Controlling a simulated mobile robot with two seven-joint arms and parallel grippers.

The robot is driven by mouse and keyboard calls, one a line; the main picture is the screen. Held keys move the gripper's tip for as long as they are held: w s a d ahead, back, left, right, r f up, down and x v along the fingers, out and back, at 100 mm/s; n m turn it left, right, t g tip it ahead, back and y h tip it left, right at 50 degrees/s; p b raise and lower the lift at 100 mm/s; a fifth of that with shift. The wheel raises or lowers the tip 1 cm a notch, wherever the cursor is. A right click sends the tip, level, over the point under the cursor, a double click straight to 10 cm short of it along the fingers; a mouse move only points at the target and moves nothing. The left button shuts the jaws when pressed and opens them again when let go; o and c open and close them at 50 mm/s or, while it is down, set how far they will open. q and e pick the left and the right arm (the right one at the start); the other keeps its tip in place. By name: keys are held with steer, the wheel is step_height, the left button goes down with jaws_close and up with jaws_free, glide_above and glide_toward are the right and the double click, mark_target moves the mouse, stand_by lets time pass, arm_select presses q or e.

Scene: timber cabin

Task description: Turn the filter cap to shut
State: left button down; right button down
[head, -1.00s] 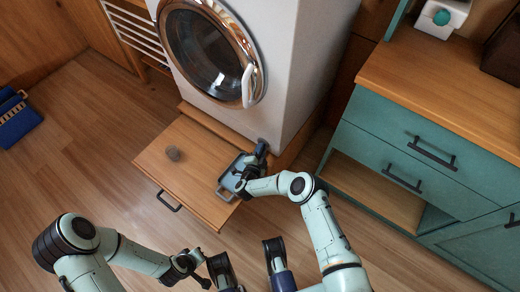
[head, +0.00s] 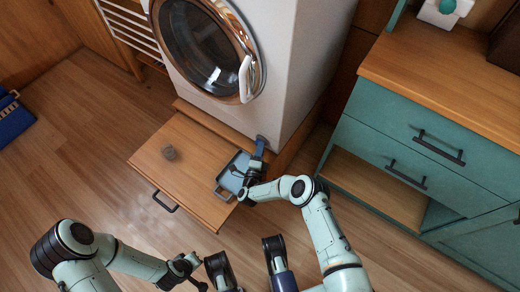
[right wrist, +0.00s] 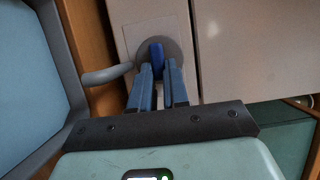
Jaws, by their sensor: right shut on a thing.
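The filter cap (right wrist: 172,50) is a grey disc with a blue grip bar, set low in the white washing machine (head: 300,70). In the right wrist view the bar stands nearly upright in the picture. My right gripper (head: 260,143) is at the machine's lower front corner. Its fingers also show in the right wrist view (right wrist: 159,70), shut on the bar. In the head view the gripper hides most of the cap. My left gripper (head: 248,250) is near the bottom edge, its fingers wide apart, empty and away from the cap.
A pulled-out wooden board (head: 195,185) with a dark handle lies below the machine. A grey-blue tray (head: 222,190) rests on it, close beside my right gripper. A teal cabinet (head: 400,150) stands at right.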

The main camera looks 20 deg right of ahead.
stand_by(0.4)
steer(key=c, duration=1.1)
jaws_free()
arm_select(q)
steer(key=r+p, duration=0.1)
steer(key=d+r+p, duration=0.1)
steer(key=r, duration=0.1)
steer(key=s+d+r+p, duration=0.1)
steer(key=r, duration=0.1)
steer(key=shift+d+p, duration=0.15)
steer(key=shift+p, duration=0.2)
arm_select(e)
steer(key=v, duration=1.3)
steer(key=shift+s+a, duration=0.1)
steer(key=shift+s, duration=0.1)
arm_select(q)
steer(key=shift+w, duration=0.1)
arm_select(e)
steer(key=shift+w, duration=0.1)
